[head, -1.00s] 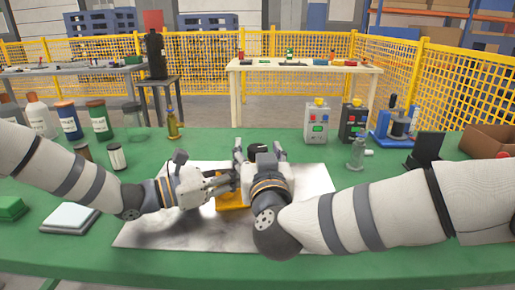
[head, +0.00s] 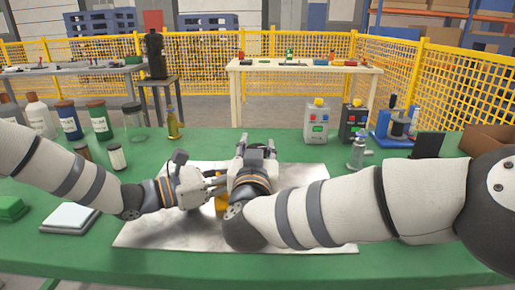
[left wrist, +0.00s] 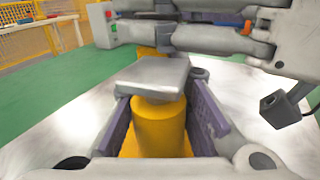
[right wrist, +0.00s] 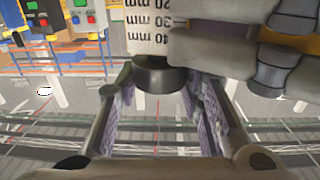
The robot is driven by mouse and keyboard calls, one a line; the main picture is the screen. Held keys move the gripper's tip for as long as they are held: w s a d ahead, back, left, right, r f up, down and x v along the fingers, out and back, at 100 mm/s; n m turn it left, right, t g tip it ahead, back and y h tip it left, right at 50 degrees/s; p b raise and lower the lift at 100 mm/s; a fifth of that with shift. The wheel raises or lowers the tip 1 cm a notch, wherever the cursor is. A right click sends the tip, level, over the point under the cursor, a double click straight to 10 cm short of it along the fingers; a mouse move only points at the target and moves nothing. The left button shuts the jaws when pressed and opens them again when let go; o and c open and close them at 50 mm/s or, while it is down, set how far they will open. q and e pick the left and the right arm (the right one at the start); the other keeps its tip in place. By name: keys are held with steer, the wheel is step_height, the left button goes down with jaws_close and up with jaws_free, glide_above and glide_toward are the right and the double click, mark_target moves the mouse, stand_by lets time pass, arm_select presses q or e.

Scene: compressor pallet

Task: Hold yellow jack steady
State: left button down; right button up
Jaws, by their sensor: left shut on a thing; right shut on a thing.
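The yellow jack (head: 221,207) stands on the pale metal sheet, mostly hidden behind my arms. In the left wrist view its yellow round body (left wrist: 160,127) and grey square top plate (left wrist: 153,75) show between the finger pads. My left gripper (head: 218,184) is shut on the jack. My right gripper (head: 257,143) is just right of and beyond the jack in the head view. In the right wrist view it is shut on a black round part (right wrist: 158,74). A white piece marked in mm (right wrist: 150,30) shows right behind that part; whether they are joined is unclear.
The metal sheet (head: 310,225) lies on a green table (head: 400,235). Bottles and jars (head: 68,120) stand at the left, with a white pad (head: 70,218) in front. Control boxes (head: 318,122) and a blue device (head: 393,125) stand at the back right.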

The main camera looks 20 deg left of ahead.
arm_select(q)
steer(key=shift+f, duration=0.1)
arm_select(e)
steer(key=o, duration=1.2)
step_height(320, 180, up, 10)
arm_select(q)
steer(key=c, duration=1.4)
jaws_free()
